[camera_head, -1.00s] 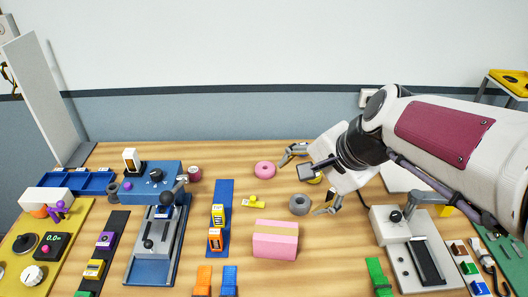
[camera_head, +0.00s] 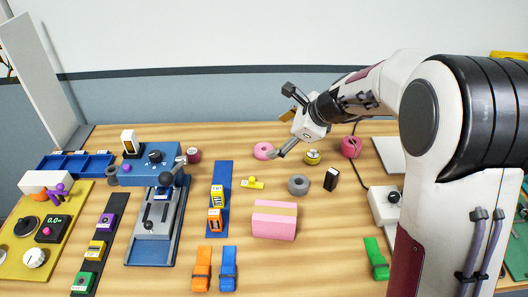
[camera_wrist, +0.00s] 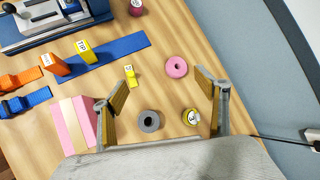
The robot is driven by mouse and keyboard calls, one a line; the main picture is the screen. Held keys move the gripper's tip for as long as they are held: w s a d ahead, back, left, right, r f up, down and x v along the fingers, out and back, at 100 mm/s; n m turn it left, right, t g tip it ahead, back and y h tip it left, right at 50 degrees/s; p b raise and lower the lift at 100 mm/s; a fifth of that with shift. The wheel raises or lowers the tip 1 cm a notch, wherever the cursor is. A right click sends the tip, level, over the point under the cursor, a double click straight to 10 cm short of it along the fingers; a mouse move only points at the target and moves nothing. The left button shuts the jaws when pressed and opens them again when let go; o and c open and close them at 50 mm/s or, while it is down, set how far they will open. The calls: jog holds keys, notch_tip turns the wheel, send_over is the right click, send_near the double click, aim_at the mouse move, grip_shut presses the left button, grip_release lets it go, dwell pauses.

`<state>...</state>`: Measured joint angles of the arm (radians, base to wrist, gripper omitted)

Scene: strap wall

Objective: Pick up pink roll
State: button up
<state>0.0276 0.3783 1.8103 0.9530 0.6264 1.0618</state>
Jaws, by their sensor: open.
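The pink roll (camera_head: 264,151), a ring with a hole in its middle, lies flat on the wooden table toward the back. It also shows in the wrist view (camera_wrist: 176,67), lying beyond the fingertips and nearer the right finger. My gripper (camera_head: 282,136) is open and empty. In the head view its lower finger lies close beside the roll's right side; I cannot tell the exact height gap. The wrist view shows both fingers spread wide (camera_wrist: 162,78), with nothing between the tips.
A grey roll (camera_head: 298,185) and a yellow roll (camera_head: 312,157) lie close by. A small yellow piece (camera_head: 252,184), a pink block (camera_head: 274,219) and a black block (camera_head: 331,179) stand near. A reddish-pink object (camera_head: 351,146) is behind. A blue strip (camera_head: 222,180) lies to the left.

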aim_at(264, 149)
jog(key=w+f+m, duration=0.2)
jog(key=w+f, duration=0.1)
jog(key=w+f+m, duration=0.2)
jog(key=w+f, duration=0.1)
jog(key=f, duration=0.1)
jog(key=w+f+m, duration=0.3)
jog(key=shift+w+d+f+t, duration=0.15)
jog(key=shift+d+t, duration=0.05)
jog(key=shift+t, duration=0.1)
jog(key=shift+x, duration=1.3)
jog(key=shift+s+f+x, duration=0.1)
jog(key=shift+s+x, duration=0.05)
jog(key=shift+x, duration=0.7)
jog(key=shift+s+f+x, duration=0.1)
jog(key=shift+s+x, duration=0.1)
jog(key=shift+x, duration=1.6)
jog(key=shift+r, duration=0.1)
jog(key=c, duration=1.2)
